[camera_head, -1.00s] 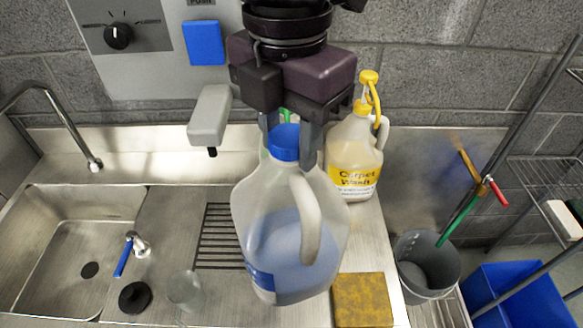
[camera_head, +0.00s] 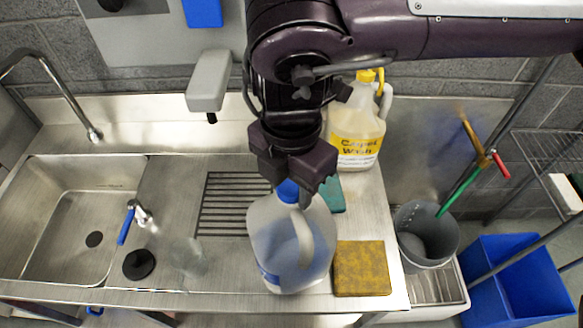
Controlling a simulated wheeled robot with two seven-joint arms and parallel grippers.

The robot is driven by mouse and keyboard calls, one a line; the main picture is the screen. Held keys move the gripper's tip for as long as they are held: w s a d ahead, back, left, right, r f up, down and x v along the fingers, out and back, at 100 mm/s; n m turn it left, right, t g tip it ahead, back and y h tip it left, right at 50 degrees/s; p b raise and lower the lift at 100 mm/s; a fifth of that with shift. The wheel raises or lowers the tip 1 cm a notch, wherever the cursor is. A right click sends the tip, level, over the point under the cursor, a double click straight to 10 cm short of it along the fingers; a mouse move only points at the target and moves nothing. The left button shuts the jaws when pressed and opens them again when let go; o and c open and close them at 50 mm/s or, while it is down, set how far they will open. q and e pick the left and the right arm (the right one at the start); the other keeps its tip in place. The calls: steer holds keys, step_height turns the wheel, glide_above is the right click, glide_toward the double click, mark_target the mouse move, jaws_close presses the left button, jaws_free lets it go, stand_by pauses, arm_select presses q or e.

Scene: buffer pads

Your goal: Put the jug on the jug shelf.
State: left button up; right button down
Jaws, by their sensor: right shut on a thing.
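The jug (camera_head: 290,245) is translucent with a blue cap, a side handle and blue liquid. It hangs roughly upright below my right gripper (camera_head: 290,188), which is shut on it at the cap and neck; the fingertips are largely hidden by the gripper body. The jug shows in front of the steel counter near its front edge, left of a yellow-brown sponge. I cannot tell whether its base touches the counter. I cannot tell which surface is the jug shelf. My left gripper is not in view.
A Carpet Wash jug (camera_head: 358,135) stands behind at the right. The sponge (camera_head: 362,268) and a clear glass (camera_head: 190,258) flank the jug. A sink (camera_head: 80,225) is at left. A grey bucket (camera_head: 425,235), blue bin (camera_head: 515,280) and wire rack (camera_head: 550,145) are at right.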

mark_target(292, 232)
steer(key=shift+f, duration=1.65)
steer(key=c, duration=1)
jaws_free()
steer(key=shift+s+f, duration=0.1)
steer(key=shift+o, duration=0.6)
